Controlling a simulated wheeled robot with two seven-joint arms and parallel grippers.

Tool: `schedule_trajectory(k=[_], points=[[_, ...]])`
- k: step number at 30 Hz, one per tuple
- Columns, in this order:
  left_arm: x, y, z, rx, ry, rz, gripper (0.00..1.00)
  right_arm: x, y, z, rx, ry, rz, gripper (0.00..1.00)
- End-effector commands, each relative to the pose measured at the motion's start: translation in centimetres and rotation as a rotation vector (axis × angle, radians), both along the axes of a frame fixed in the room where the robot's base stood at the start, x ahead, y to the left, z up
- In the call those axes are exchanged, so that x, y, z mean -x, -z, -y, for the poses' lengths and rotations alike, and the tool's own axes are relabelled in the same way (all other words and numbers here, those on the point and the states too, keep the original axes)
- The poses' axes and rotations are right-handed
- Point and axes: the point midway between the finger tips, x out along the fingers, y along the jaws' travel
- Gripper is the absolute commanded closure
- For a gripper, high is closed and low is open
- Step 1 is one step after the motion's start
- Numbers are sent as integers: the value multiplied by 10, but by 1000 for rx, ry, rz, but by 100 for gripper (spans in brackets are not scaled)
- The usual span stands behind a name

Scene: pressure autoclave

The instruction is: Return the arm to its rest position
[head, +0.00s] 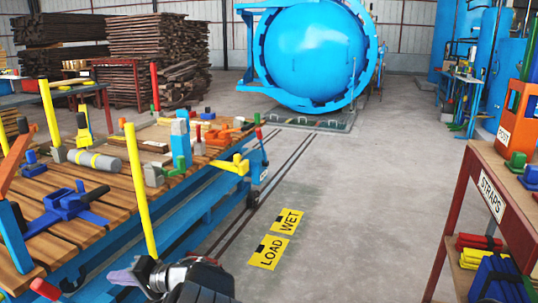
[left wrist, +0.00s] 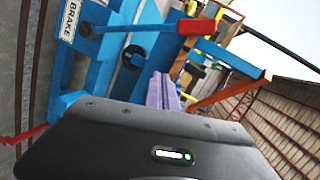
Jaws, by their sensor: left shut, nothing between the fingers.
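My left gripper (head: 128,276) shows at the bottom of the head view, left of centre, with grey-purple fingers pointing left. Its dark wrist and forearm run down out of the frame. In the left wrist view the fingers (left wrist: 163,90) show beyond the dark gripper body, shut with nothing between them. The gripper is in front of the near end of the blue cart (head: 190,225), apart from the objects on its deck as far as I can see. My right gripper is not in view.
Yellow posts (head: 140,190) and clamps stand on the cart's slatted deck. The left wrist view shows a red-tipped lever (left wrist: 196,27) by a BRAKE label (left wrist: 83,20). A red-framed STRAPS rack (head: 490,195) stands right. The blue autoclave (head: 312,55) is behind.

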Motion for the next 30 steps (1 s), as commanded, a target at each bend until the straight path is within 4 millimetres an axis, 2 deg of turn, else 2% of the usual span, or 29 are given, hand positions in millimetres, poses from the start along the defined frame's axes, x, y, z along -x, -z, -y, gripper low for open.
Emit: schedule_trajectory(k=[1,4,8,9,12,16,18,21,24,30], points=[[-1,26,10,71,40,-50,100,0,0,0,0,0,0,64],[1,86,41,237,135,-150,100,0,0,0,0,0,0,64],[22,177,91,490,250,-274,100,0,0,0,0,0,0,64],[32,204,108,571,281,-304,100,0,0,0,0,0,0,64],[64,266,155,779,347,-353,100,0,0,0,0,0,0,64],[119,329,223,1065,395,-350,100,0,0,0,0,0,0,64],[152,351,260,1213,392,-309,100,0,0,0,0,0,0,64],[194,365,303,1389,337,-216,100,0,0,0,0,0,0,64],[224,366,326,1492,245,-137,100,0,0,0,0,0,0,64],[267,360,349,1627,43,-80,100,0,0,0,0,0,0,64]])
